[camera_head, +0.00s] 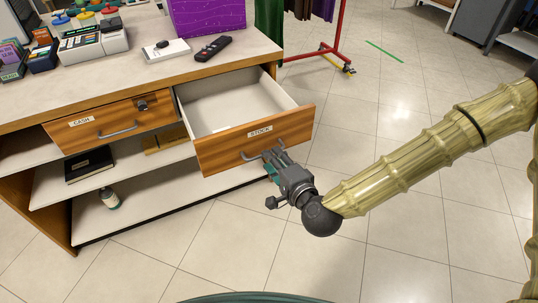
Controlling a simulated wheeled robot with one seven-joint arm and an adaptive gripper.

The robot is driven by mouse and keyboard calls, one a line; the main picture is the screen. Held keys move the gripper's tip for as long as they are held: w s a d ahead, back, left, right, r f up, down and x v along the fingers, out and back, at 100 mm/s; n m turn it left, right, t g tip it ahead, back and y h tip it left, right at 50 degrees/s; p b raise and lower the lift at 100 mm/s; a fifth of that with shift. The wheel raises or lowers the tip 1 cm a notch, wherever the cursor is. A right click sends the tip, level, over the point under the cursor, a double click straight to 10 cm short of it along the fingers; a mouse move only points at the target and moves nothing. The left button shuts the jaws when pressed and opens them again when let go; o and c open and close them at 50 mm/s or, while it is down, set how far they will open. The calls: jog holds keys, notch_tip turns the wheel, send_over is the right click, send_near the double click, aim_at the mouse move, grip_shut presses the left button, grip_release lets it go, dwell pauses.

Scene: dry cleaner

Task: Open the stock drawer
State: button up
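The stock drawer (223,157) has a wood front with a white label reading STOCK, and it stands pulled well out from the counter. Its white interior (228,108) looks empty. A grey bar handle (254,155) is on its front. My gripper (272,158) is at the right part of this handle, with its fingertips against or around it. The fingers partly cover the handle, and I cannot tell whether they are closed on it.
The shut cash drawer (75,137) is to the left. The counter top (140,84) carries a card terminal, a remote and a purple box (207,16). Lower shelves hold a black book (89,165) and a bottle (109,198). Tiled floor (385,235) in front is clear.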

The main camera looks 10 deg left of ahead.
jog(key=v, duration=0.3)
dwell(0.5)
jog(key=s+d+f+n+g+h, duration=0.1)
jog(key=s+d+f+n+g, duration=0.15)
jog(key=s+f, duration=0.4)
jog(key=s+d+f+n+g+h, duration=0.2)
jog(key=s+d+f+g, duration=0.15)
jog(key=f, duration=0.65)
jog(key=s+d+f+n+g+h, duration=0.1)
jog(key=s+d+f+n+g, duration=0.1)
jog(key=s+d+f, duration=0.45)
jog(key=s+d+f+n+g+h, duration=0.3)
jog(key=s+d+f, duration=0.3)
jog(key=d+f, duration=0.25)
jog(key=s+d+f+g+h, duration=0.1)
jog(key=s+d+g+h, duration=0.1)
jog(key=s+d, duration=0.45)
notch_tip(320, 180, up, 22)
jog(key=w+d+p, duration=0.1)
jog(key=d+p, duration=0.1)
jog(key=p, duration=2)
jog(key=shift+w+n, duration=0.3)
jog(key=shift+n, duration=0.15)
